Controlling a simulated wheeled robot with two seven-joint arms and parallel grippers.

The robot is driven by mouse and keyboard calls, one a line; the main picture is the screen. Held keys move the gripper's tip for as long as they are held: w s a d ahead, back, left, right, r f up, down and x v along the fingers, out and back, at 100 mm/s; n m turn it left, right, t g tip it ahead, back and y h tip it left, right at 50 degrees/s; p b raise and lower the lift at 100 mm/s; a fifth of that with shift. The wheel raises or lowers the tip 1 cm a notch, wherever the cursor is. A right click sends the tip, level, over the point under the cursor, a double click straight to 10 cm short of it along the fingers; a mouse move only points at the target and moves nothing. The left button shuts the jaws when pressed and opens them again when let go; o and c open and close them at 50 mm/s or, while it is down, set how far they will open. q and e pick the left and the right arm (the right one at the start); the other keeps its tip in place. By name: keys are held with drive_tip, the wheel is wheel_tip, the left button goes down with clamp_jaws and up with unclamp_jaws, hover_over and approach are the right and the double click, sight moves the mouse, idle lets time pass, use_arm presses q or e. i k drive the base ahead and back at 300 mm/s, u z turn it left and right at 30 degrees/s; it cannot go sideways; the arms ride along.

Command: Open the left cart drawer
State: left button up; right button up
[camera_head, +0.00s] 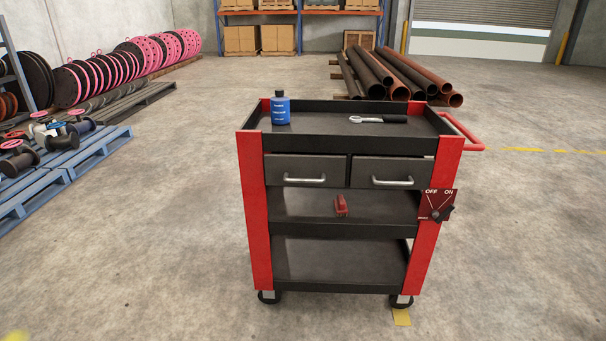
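A red and black tool cart (341,138) stands upright in the middle of the head view. Its left drawer (305,171) is a dark grey front with a silver bar handle (304,180). The left drawer looks shut or very nearly so. The right drawer (393,172) beside it has a like handle (392,182) and also looks shut. Neither of my grippers shows in this view.
A blue bottle (280,109) and a ratchet (378,119) are on the cart's top. A red object (341,205) sits on the middle shelf. An OFF/ON switch (437,205) is on the right post. Blue pallets (75,160) stand left. Floor before the cart is clear.

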sight(284, 169)
drive_tip(key=u, duration=0.5)
drive_tip(key=i, duration=0.55)
drive_tip(key=u, duration=0.65)
drive_tip(key=i, duration=0.9)
drive_tip(key=z, duration=0.25)
